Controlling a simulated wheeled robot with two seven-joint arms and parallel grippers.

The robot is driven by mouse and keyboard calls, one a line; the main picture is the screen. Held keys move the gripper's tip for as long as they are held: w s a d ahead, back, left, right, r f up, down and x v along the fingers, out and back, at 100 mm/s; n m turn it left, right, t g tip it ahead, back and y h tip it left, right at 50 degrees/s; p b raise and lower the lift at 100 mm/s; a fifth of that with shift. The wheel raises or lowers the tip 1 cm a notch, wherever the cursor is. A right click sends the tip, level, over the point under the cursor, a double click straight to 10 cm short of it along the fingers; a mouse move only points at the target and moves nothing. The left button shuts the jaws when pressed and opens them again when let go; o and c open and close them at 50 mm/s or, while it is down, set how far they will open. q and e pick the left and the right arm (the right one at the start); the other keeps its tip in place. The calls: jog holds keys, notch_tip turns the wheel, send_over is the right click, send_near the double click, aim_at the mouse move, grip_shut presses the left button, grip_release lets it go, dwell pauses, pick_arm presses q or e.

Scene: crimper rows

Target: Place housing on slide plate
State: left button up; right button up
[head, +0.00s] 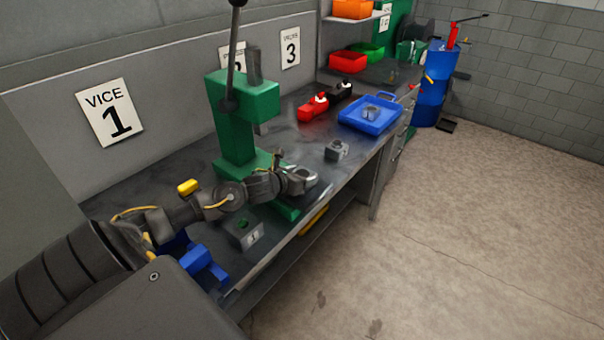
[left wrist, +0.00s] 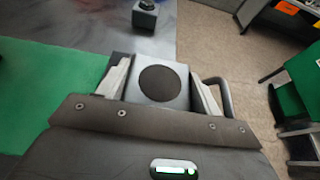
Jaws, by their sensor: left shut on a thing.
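My left gripper (head: 303,177) is shut on the housing (left wrist: 182,89), a grey block with a dark round bore on top. In the left wrist view both fingers of my left gripper (left wrist: 160,85) stand at its sides. The green press (head: 236,135) stands on the bench behind my left arm, and its green base (head: 287,210) shows below the arm. The housing is by the front of the press. I cannot tell the slide plate apart clearly, nor whether the housing touches it. My right gripper is not in view.
A grey block (head: 337,149) with a round top and a blue tray (head: 356,122) holding a grey part stand farther along the bench. Red and black items (head: 313,108) lie behind them. A small numbered block (head: 245,233) sits near the front edge. The floor is open at right.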

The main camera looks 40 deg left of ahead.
pick_arm(q)
jog(key=o, duration=1.5)
jog(key=shift+s, duration=0.1)
jog(key=b+v, duration=0.3)
jog(key=v, duration=0.9)
jog(key=shift+d, duration=0.1)
